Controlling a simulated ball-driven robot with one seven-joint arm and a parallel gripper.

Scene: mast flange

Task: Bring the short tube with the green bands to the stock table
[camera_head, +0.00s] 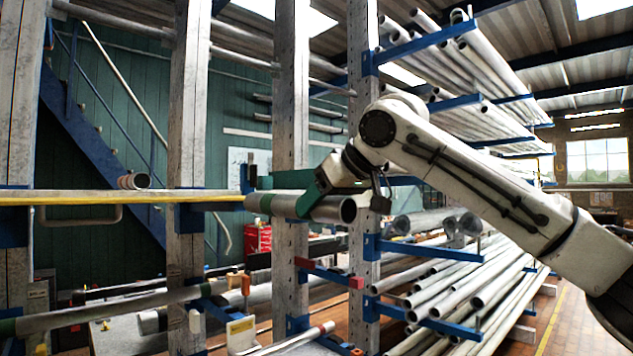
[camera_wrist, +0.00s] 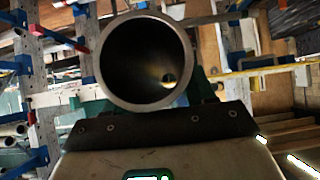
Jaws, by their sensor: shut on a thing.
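A short grey tube (camera_head: 333,209) is held by my gripper (camera_head: 309,197), lying nearly level across the front of the rack post. Its open end faces right and toward the head camera. A dark green band shows near its far left end; green gripper parts cover its middle. In the wrist view the tube (camera_wrist: 189,72) shows its round open mouth above the gripper's dark edge, with light at the far end. My gripper is shut on it. I cannot tell which surface is the stock table.
A yellow-edged beam (camera_head: 120,197) runs left at the tube's height, with a small tube end (camera_head: 133,181) on it. Rack posts (camera_head: 290,130) stand close behind the held tube. Blue arms (camera_head: 425,249) with several long pipes fill the right. A red cabinet (camera_head: 257,238) stands behind.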

